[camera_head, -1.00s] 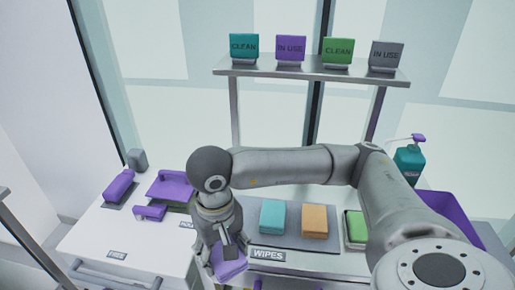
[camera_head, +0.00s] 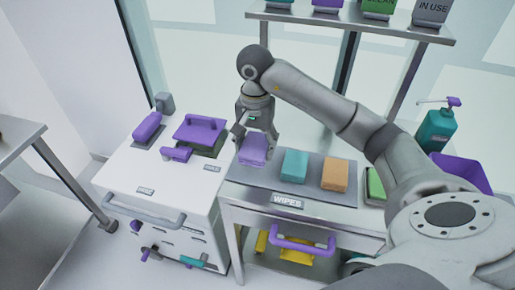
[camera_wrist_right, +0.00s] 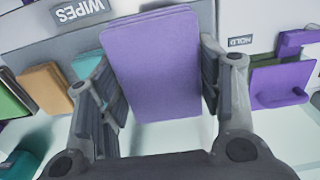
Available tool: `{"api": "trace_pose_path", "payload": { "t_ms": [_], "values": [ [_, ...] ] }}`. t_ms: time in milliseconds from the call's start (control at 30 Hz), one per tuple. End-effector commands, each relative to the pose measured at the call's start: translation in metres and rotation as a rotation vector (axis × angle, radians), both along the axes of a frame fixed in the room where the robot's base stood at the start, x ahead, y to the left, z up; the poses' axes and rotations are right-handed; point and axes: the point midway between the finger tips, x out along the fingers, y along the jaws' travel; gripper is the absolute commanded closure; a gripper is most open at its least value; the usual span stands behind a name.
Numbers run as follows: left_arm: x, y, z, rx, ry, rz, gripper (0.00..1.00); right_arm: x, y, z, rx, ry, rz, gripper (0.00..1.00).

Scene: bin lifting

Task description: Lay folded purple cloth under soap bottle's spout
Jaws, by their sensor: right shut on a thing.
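The folded purple cloth (camera_head: 253,149) is held in my right gripper (camera_head: 255,138), at the left end of the grey wipes tray. In the right wrist view the cloth (camera_wrist_right: 155,65) fills the middle between the two fingers, which press on its sides. I cannot tell whether its lower edge touches the tray. The soap bottle (camera_head: 434,130) is teal with a purple pump and spout, upright at the right on the counter, behind my right arm. My left gripper is not in view.
A purple bin (camera_head: 460,172) stands at the right. A white cabinet (camera_head: 125,180) with purple items is at the left. A shelf (camera_head: 350,20) with signs stands behind.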

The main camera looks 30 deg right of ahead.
Motion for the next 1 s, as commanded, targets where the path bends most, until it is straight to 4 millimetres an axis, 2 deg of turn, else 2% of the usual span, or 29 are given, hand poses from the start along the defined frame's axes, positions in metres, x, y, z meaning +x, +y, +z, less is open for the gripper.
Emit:
{"api": "trace_pose_path", "payload": {
  "t_ms": [100,300,467,800,1000],
  "values": [
    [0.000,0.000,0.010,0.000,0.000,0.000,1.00,0.016,-0.010,-0.023,0.001,0.008,-0.002,0.62],
    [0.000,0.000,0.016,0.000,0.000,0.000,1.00,0.035,-0.020,-0.047,0.001,0.001,0.000,0.62],
    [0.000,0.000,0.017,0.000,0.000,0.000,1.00,0.040,-0.023,-0.055,0.001,0.001,0.001,0.62],
    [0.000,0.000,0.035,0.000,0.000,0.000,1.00,0.043,-0.025,-0.088,0.001,0.000,0.003,0.62],
    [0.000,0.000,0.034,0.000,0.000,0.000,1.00,0.043,-0.025,-0.090,0.000,-0.001,0.003,0.62]
  ]
}}
